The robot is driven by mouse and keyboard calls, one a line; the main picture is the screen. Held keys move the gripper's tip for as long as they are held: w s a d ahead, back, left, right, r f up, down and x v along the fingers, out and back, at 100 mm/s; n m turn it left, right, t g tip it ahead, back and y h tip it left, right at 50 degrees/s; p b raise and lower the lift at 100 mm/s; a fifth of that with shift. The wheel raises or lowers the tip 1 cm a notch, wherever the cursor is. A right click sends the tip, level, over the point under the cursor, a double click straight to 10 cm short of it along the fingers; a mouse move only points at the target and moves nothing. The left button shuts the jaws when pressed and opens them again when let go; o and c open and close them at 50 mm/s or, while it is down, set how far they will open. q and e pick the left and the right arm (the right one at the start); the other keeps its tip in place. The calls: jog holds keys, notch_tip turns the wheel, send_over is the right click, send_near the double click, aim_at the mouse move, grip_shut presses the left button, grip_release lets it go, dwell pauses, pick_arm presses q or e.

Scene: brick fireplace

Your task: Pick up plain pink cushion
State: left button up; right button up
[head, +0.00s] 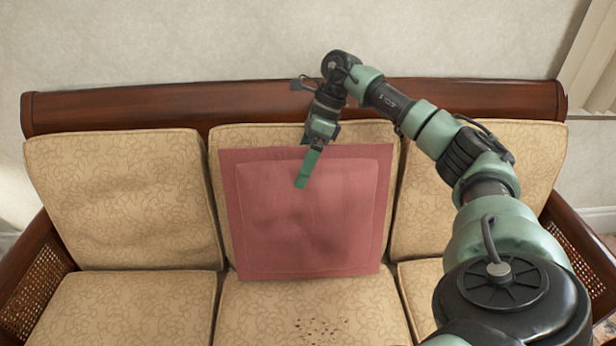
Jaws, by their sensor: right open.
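The plain pink cushion (310,222) is square with a flat border. It leans upright against the middle back cushion of the sofa, its lower edge on the middle seat. My right gripper (303,182) points down in front of the cushion's upper part, with its green fingertips overlapping the pink face in the picture. It is open and holds nothing. I cannot tell whether the fingers touch the cushion. My left gripper is not in view.
The sofa has a dark wooden top rail (190,104), patterned beige cushions (122,200) and woven cane arm panels (30,298). The middle seat (312,308) is clear in front of the pink cushion except for dark specks. A plain wall stands behind.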

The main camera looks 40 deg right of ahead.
jog(key=shift+f, duration=0.2)
jog(key=c, duration=1.7)
